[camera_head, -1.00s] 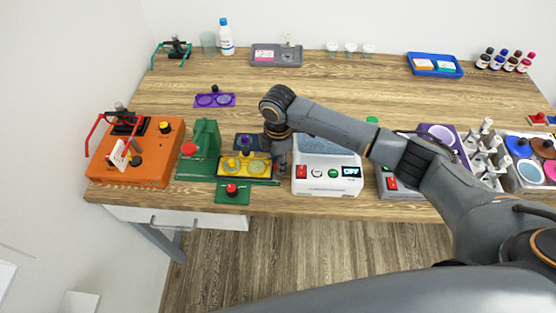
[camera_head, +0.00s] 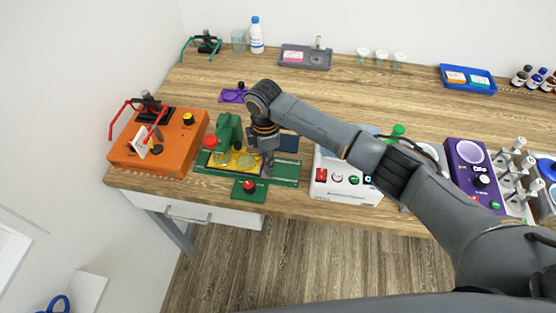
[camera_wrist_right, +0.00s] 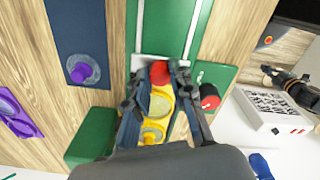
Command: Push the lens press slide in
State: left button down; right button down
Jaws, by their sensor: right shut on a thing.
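The green lens press (camera_head: 227,131) stands near the front edge of the table, left of centre, with a red knob on its left. Its yellow slide (camera_head: 221,160) lies on the green base (camera_head: 284,177), with its left part at the press tower. In the wrist view the slide (camera_wrist_right: 152,125) carries round discs and a red handle (camera_wrist_right: 159,71) at its outer end. My right gripper (camera_head: 268,168) is shut on this handle; its fingers (camera_wrist_right: 160,78) sit on both sides of it. The arm hides part of the slide in the head view. My left gripper is out of view.
A green pad with a red button (camera_head: 249,187) lies just in front of the base. An orange box (camera_head: 160,150) stands left, a white device (camera_head: 342,183) right. A dark blue plate (camera_head: 289,143) lies behind.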

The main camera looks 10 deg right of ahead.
jog(key=shift+a+r, duration=0.1)
jog(key=shift+a, duration=0.05)
jog(key=c, duration=1.5)
grip_release()
jog(key=o, duration=0.3)
jog(key=shift+a, duration=0.1)
jog(key=shift+o, duration=0.3)
jog(key=shift+w, duration=0.1)
notch_tip(320, 180, up, 12)
jog(key=shift+a, duration=0.1)
